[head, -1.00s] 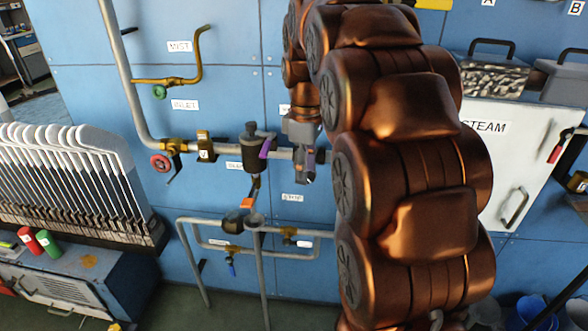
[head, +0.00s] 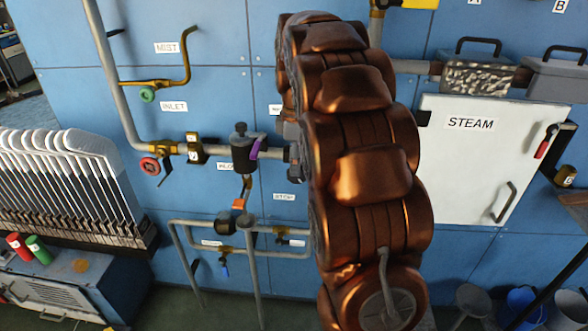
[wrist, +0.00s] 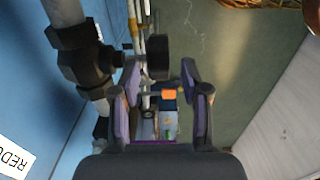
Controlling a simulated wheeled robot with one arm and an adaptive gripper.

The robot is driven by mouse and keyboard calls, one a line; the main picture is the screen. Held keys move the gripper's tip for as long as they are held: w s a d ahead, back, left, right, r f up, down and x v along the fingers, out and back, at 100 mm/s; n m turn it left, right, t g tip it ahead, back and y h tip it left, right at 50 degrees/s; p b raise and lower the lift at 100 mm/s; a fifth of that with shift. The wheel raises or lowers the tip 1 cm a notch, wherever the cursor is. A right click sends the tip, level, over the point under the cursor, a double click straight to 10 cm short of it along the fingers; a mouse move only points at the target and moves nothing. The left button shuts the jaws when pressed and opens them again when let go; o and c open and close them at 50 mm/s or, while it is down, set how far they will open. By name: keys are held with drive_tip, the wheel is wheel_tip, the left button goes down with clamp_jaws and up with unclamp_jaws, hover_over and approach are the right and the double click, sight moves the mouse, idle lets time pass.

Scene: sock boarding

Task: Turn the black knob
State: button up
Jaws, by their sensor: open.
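In the wrist view a round black knob (wrist: 158,57) stands at the far end of my gripper (wrist: 160,72), about between the two spread fingertips. The fingers are apart, with purple inner sides, and nothing is clamped between them. I cannot tell whether a finger touches the knob. In the head view my gripper is largely hidden behind my copper arm; a purple finger appears at the right of a black cylindrical fitting (head: 242,155) on the horizontal pipe. I cannot tell which part of that fitting is the knob.
A black pipe fitting (wrist: 85,65) sits left of the fingers in the wrist view. A red handwheel (head: 150,165), an orange handle (head: 239,203) and lower grey pipes (head: 180,223) surround the spot. A white STEAM panel (head: 470,160) is at right.

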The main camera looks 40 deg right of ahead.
sight(295, 182)
drive_tip(key=shift+f, duration=1.55)
clamp_jaws()
drive_tip(key=shift+a, duration=0.1)
